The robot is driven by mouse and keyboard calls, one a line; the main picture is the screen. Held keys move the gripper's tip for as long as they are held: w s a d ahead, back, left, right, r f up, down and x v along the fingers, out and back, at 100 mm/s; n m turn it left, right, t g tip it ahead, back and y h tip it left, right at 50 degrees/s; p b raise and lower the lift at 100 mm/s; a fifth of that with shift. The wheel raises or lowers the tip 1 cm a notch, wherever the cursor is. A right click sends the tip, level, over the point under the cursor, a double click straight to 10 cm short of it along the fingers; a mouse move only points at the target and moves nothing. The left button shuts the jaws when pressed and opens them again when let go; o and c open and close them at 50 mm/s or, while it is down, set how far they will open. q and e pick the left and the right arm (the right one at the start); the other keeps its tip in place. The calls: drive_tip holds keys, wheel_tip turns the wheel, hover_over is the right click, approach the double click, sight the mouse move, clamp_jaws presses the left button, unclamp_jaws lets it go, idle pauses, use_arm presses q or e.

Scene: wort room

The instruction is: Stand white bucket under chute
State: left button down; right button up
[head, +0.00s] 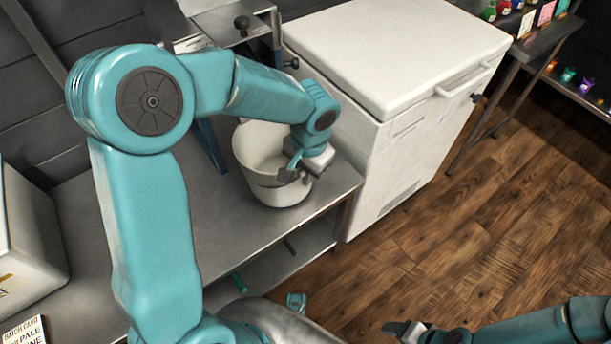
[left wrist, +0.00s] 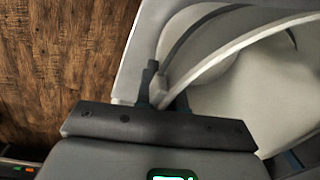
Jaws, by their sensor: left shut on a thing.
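The white bucket (head: 243,150) is upright at the right end of the steel bench, just in front of a metal stand with blue legs. My left gripper (head: 290,172) is shut on the bucket's near right rim. In the left wrist view the fingers (left wrist: 160,90) pinch the pale curved rim of the bucket (left wrist: 240,52). I cannot tell whether its base touches the bench. A metal hopper-like part (head: 232,22) tops the stand; the chute's outlet cannot be made out. My right gripper (head: 398,329) is low at the bottom edge, away from the bucket; its jaws are unclear.
The steel bench (head: 85,225) has bare room left of the bucket, partly behind my left arm. A white chest freezer (head: 400,50) stands close on the right. A white container (head: 30,235) and a printed card (head: 24,332) are at left. Wooden floor is clear at right.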

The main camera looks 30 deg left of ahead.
use_arm(q)
drive_tip(key=shift+w+f, duration=0.1)
drive_tip(key=shift+f, duration=0.5)
drive_tip(key=shift+f, duration=0.2)
drive_tip(key=c, duration=1.3)
unclamp_jaws()
drive_tip(key=shift+o, duration=0.2)
drive_tip(key=shift+r, duration=0.1)
drive_tip(key=shift+r, duration=0.1)
